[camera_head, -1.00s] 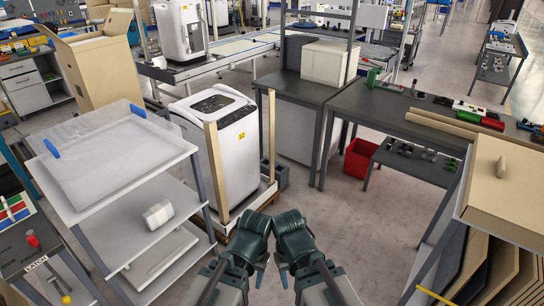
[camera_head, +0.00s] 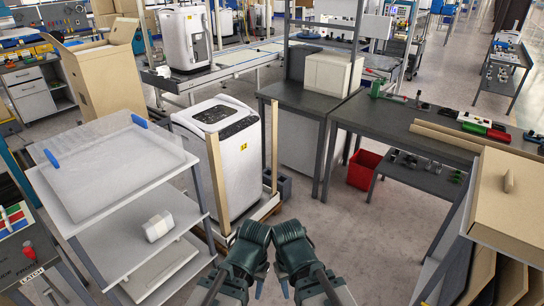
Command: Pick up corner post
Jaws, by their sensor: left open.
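A tall beige corner post (camera_head: 217,185) stands upright at the near left corner of a white washing machine (camera_head: 223,135). A second beige corner post (camera_head: 274,150) stands upright at the machine's right side. Both reach down to the pallet (camera_head: 262,211) under the machine. My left gripper (camera_head: 252,245) is at the bottom centre, open and empty, apart from both posts. My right gripper (camera_head: 292,245) is close beside it, and its fingers cannot be made out. Neither gripper touches a post.
A white tiered rack (camera_head: 110,199) stands at the left. A dark workbench (camera_head: 390,112) with long beige strips (camera_head: 447,137) is at the right, above a red bin (camera_head: 364,170). A cardboard box (camera_head: 508,208) stands at the near right.

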